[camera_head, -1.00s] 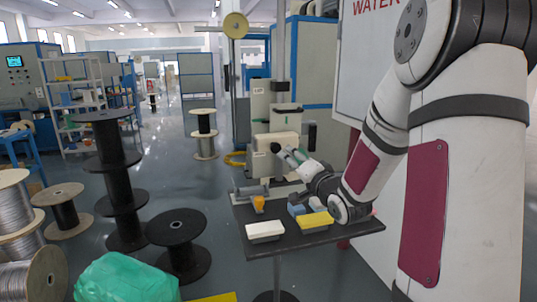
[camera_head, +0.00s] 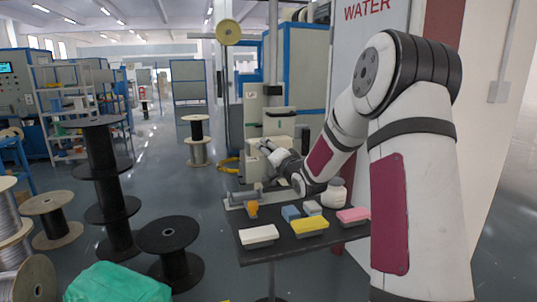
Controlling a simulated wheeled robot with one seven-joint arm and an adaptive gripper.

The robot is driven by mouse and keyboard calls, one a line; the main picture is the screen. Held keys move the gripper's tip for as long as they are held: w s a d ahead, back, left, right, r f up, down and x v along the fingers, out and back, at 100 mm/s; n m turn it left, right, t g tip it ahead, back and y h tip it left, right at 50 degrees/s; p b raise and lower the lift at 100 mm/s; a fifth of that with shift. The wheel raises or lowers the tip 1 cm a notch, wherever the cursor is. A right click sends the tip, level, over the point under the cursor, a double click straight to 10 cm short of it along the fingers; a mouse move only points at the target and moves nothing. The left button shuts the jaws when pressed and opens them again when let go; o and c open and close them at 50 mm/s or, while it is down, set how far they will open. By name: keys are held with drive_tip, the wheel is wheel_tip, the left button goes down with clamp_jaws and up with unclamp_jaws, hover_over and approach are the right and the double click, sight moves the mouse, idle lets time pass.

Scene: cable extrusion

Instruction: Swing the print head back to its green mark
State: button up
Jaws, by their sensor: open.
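My gripper (camera_head: 268,147) is open, with its fingers pointing up and left in front of the beige machine (camera_head: 255,165) behind the small table. The fingers overlap the machine's front in this view, so I cannot tell whether they touch it. A print head cannot be told apart clearly; it may be part of this machine or hidden behind my gripper. Small green patches (camera_head: 273,92) show on the upper part of the machine, and I cannot tell whether one is the mark.
The dark table (camera_head: 282,248) holds a grey cylinder on a base (camera_head: 243,197), an orange piece (camera_head: 252,208), white (camera_head: 259,234), yellow (camera_head: 310,226), blue (camera_head: 291,212) and pink (camera_head: 353,215) blocks, and a white jar (camera_head: 336,190). Black spools (camera_head: 168,240) stand left. Open floor lies behind them.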

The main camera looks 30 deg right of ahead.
clamp_jaws()
